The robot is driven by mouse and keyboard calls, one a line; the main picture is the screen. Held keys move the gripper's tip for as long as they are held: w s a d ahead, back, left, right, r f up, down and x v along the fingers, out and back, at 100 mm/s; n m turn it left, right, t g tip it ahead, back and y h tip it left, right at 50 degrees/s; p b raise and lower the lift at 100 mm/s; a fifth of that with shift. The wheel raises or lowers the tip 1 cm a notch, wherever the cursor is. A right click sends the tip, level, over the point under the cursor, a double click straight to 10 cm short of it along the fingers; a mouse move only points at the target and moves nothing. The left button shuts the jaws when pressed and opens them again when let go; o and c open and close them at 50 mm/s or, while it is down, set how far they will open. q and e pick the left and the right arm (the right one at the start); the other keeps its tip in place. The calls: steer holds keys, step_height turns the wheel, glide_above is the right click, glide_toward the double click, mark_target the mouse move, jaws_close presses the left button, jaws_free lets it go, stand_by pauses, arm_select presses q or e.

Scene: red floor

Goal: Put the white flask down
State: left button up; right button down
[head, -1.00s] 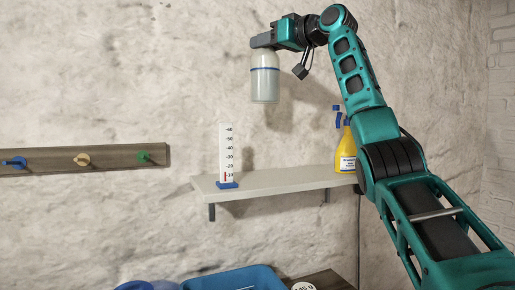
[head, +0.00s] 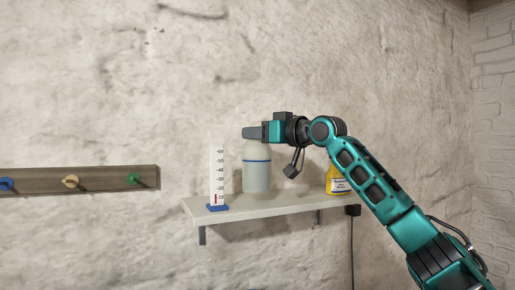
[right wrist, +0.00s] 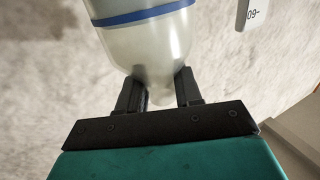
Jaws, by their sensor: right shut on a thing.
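The white flask (head: 257,172) has a blue band and stands upright at the shelf (head: 275,205) in the head view, between the measuring scale and the yellow bottle. Its base appears at the level of the shelf top; whether it touches cannot be told for certain. My right gripper (head: 254,133) is shut on the flask's top, coming in from the right. In the right wrist view the flask (right wrist: 150,40) sits between the two dark fingers (right wrist: 163,90). My left gripper is not in view.
A white scale on a blue foot (head: 217,180) stands left of the flask. A yellow bottle (head: 337,181) stands at the shelf's right end, partly hidden by my arm. A peg rail (head: 100,179) is on the wall at left.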

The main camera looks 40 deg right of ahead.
mark_target(267, 146)
steer(key=shift+f+b, duration=0.3)
steer(key=shift+f, duration=1.05)
steer(key=shift+f, duration=0.2)
steer(key=c, duration=0.8)
jaws_free()
steer(key=shift+o, duration=0.2)
steer(key=shift+r, duration=0.1)
